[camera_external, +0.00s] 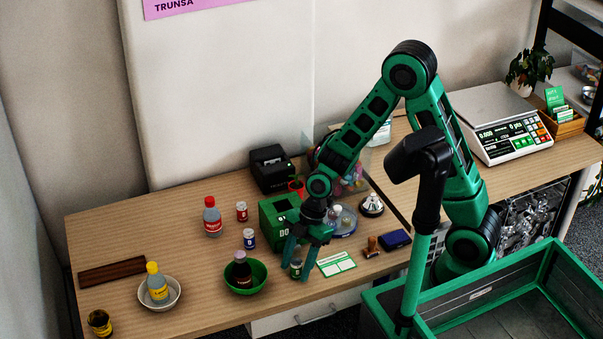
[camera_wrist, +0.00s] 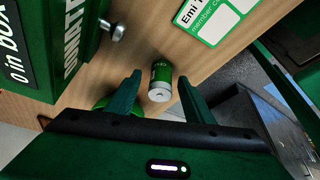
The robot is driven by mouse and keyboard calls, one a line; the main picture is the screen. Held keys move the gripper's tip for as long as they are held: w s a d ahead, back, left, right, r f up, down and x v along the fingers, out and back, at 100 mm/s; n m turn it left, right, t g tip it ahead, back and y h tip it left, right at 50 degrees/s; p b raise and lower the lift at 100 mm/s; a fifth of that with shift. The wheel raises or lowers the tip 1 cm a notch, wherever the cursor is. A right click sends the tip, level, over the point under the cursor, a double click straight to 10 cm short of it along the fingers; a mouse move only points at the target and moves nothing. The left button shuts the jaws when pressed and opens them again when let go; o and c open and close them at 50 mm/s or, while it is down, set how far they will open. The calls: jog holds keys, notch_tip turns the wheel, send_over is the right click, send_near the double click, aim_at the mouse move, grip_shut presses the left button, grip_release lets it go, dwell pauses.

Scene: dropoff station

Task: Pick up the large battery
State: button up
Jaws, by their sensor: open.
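The large battery (camera_external: 296,268) is a small green cylinder standing on the wooden table near its front edge. In the wrist view the battery (camera_wrist: 161,80) shows a green side and a pale silver end with a small nub. My gripper (camera_external: 304,255) is just above it, pointing down at the table. In the wrist view its two fingers (camera_wrist: 160,76) are apart, with the battery visible between and beyond the tips. Nothing is held. I cannot tell whether a finger touches the battery.
A green donation box (camera_external: 279,217) stands close behind my gripper. A green bowl (camera_external: 258,284) holding a dark bottle (camera_external: 242,270) is to the left. A white-green card (camera_external: 336,263) lies just right. A blue pad (camera_external: 395,239) and a stamp (camera_external: 372,247) are farther right.

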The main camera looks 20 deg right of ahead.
grip_shut()
jog(key=shift+r, duration=0.1)
